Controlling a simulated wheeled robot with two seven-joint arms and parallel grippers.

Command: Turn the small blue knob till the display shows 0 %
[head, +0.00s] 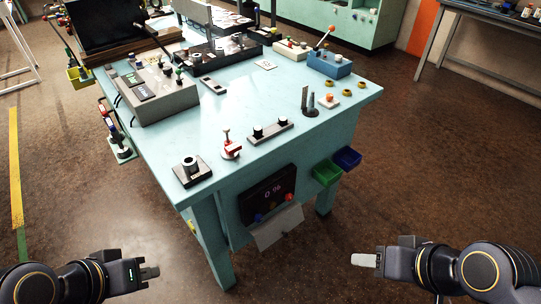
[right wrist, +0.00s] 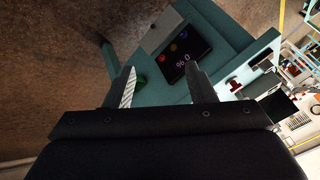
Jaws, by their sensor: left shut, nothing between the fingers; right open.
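A dark display panel (head: 267,193) is mounted on the front of the teal workbench and reads 0 %. Below the digits sit a blue knob (head: 258,217), a red knob (head: 273,206) and an orange knob (head: 288,196). In the right wrist view the panel (right wrist: 188,54) appears upside down, with the blue knob (right wrist: 185,34) at its upper edge. My left gripper (head: 152,272) is shut and empty, low at the left, apart from the panel. My right gripper (head: 364,260) is open and empty, to the panel's right; its spread fingers also show in the right wrist view (right wrist: 162,70).
A grey flap (head: 277,229) hangs below the panel. A green bin (head: 327,172) and a blue bin (head: 347,158) hang right of it on the bench (head: 225,120). Fittings and boxes stand on the benchtop. The floor between my grippers and the bench is clear.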

